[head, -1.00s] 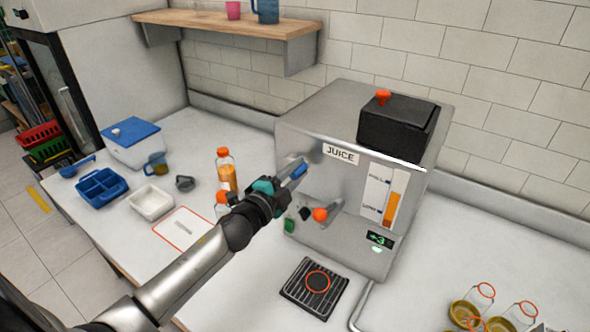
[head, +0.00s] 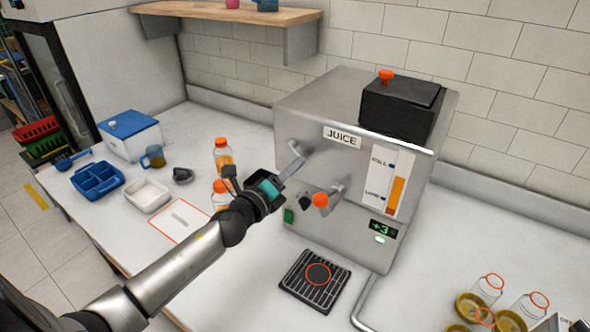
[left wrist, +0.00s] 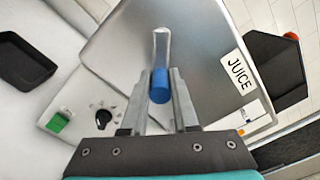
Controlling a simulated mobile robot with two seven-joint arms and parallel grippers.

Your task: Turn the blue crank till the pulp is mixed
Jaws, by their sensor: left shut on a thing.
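The steel juicer (head: 300,120), labelled JUICE, stands on the counter. The blue crank handle (left wrist: 160,84) sits at the end of a metal crank arm (left wrist: 160,46) on the juicer's front, and that arm also shows in the head view (head: 293,165). My left gripper (left wrist: 160,100) is shut on the blue handle, with one finger on each side of it. In the head view my left gripper (head: 276,183) is at the crank and hides the blue handle. The pulp itself is not visible. My right gripper is not in view.
An orange-knobbed lever (head: 320,199) and a black knob (head: 305,202) sit close to the crank. A drip tray (head: 325,283) lies below. A green display (head: 381,228) reads +3, beneath an orange gauge (head: 396,190). Orange-capped bottles (head: 222,155) stand left of the juicer.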

